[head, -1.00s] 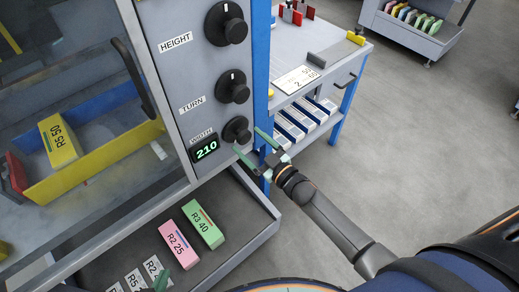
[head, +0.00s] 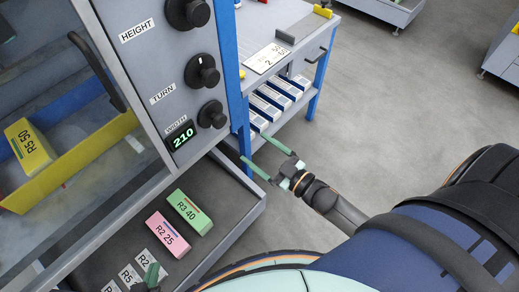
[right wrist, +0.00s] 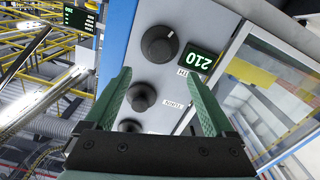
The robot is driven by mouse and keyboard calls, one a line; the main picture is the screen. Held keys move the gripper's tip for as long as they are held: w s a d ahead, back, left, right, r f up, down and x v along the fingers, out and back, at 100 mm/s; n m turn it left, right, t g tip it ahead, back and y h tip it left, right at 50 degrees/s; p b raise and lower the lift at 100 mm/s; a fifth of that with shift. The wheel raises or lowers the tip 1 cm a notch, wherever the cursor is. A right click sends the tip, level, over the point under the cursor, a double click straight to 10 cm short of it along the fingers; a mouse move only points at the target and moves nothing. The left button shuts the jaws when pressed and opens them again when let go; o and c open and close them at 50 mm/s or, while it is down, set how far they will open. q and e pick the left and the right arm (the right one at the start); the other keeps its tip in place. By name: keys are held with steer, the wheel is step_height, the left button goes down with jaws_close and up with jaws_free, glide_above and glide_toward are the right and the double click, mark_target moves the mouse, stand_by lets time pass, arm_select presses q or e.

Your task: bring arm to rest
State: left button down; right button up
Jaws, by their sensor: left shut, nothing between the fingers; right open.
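My right gripper (head: 254,148) is open and empty, to the right of and below the WIDTH knob (head: 211,114), apart from it. In the right wrist view its green fingers (right wrist: 158,80) stand wide apart with the panel beyond them. The WIDTH knob (right wrist: 158,45) and the display (right wrist: 197,63) reading 210 show there too. My left gripper (head: 151,274) shows only in part at the lower left edge, shut and empty, near the white labels of the lower tray.
The panel also carries the TURN knob (head: 202,72) and HEIGHT knob (head: 187,11). The open tray (head: 240,210) holds a pink block (head: 167,234) and a green block (head: 190,212). A blue-legged bench (head: 322,70) stands behind.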

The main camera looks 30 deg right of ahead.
stand_by(0.4)
steer(key=s+a+f+m+g+h+p, duration=0.1)
steer(key=s+f+m+g+h+p, duration=0.1)
steer(key=s, duration=0.4)
steer(key=s+a+f+m+g+h+p, duration=0.1)
steer(key=s+a+f+m+g+p, duration=0.1)
steer(key=s+g, duration=0.4)
steer(key=shift+s+a+f+m+h+p, duration=0.3)
steer(key=shift+s+m+h+p, duration=0.15)
steer(key=shift+p, duration=0.6)
